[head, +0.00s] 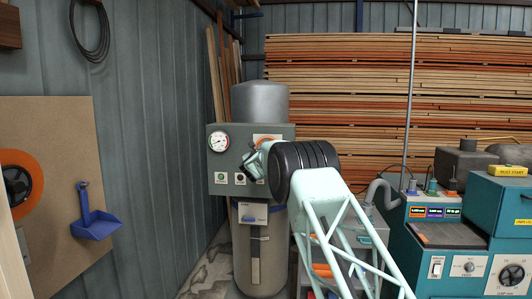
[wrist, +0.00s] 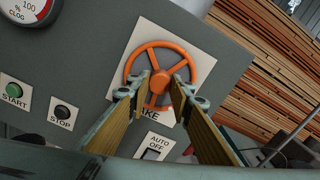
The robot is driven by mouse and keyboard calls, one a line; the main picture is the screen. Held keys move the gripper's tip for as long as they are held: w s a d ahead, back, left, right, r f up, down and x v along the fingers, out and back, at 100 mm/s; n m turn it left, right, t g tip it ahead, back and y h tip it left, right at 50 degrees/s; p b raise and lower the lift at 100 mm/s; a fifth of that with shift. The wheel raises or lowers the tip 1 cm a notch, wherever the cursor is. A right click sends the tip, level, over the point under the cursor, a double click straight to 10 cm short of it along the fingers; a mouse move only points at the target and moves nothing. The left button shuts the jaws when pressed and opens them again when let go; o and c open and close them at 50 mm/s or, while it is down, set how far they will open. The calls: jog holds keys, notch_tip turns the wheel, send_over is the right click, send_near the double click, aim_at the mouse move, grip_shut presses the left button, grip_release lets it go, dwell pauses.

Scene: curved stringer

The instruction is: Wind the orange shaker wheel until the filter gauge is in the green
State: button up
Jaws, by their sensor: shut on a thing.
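In the head view my gripper (head: 250,165) is at the panel, and my arm hides most of the wheel; only an orange sliver shows. The round filter gauge (head: 218,141) is on the panel's upper left. Its needle is too small to read there. The wrist view shows only the gauge's lower part (wrist: 28,14), marked "100 % CLOG".
A green START button (wrist: 14,90), a black STOP button (wrist: 62,112) and an AUTO/OFF switch (wrist: 153,154) sit close by on the panel. A teal machine (head: 455,250) stands at the right. A blue dustpan (head: 95,222) hangs on a board at the left.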

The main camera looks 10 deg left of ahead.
jog(key=shift+r, duration=0.1)
dwell(0.3)
jog(key=o, duration=0.9)
jog(key=shift+s, duration=0.1)
jog(key=shift+s+a, duration=0.1)
jog(key=shift+s, duration=5.75)
